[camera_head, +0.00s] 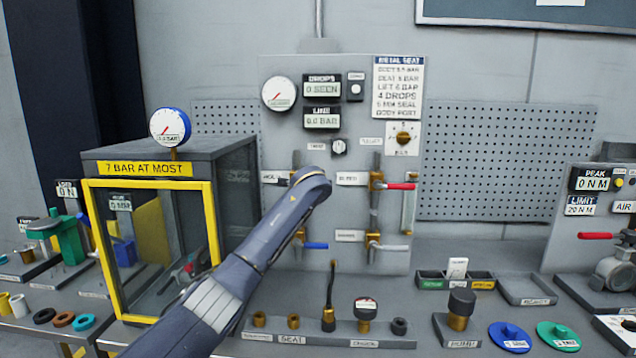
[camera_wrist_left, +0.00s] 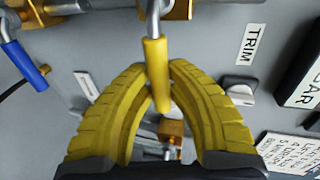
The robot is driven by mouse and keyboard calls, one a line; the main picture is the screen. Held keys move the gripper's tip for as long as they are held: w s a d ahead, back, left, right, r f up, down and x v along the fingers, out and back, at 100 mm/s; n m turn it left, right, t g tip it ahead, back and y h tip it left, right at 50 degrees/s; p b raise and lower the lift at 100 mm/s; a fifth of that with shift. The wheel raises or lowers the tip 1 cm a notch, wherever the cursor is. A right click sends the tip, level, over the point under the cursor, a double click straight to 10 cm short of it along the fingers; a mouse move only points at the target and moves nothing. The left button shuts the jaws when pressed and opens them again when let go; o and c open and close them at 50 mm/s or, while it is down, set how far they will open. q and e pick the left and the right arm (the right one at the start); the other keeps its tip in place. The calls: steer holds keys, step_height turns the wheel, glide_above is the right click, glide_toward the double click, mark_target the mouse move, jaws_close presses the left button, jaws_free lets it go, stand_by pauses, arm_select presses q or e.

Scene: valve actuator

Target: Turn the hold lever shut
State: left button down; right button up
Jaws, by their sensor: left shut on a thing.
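A lever with a yellow grip (camera_wrist_left: 155,58) and a metal stem shows in the left wrist view, on the grey valve panel. My left gripper (camera_wrist_left: 161,80) has yellow ribbed fingers, closed around this grip from both sides. In the head view my left arm covers this lever and the gripper. A partly hidden label (camera_head: 273,177) is beside the arm there; I cannot read it fully, so I cannot confirm the lever's name. My right gripper is in neither view.
Close by on the panel are a blue lever (camera_head: 315,246), a red lever (camera_head: 401,186) and a grey lever (camera_head: 390,247). A yellow-framed box (camera_head: 150,184) stands left of my arm. Seat parts and a small gauge (camera_head: 366,307) stand on the bench in front.

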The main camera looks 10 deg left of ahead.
arm_select(q)
steer(key=shift+f+m, duration=0.3)
stand_by(0.4)
steer(key=c, duration=1.3)
jaws_free()
steer(key=shift+r, duration=0.1)
steer(key=v, duration=1.2)
steer(key=shift+d, duration=0.1)
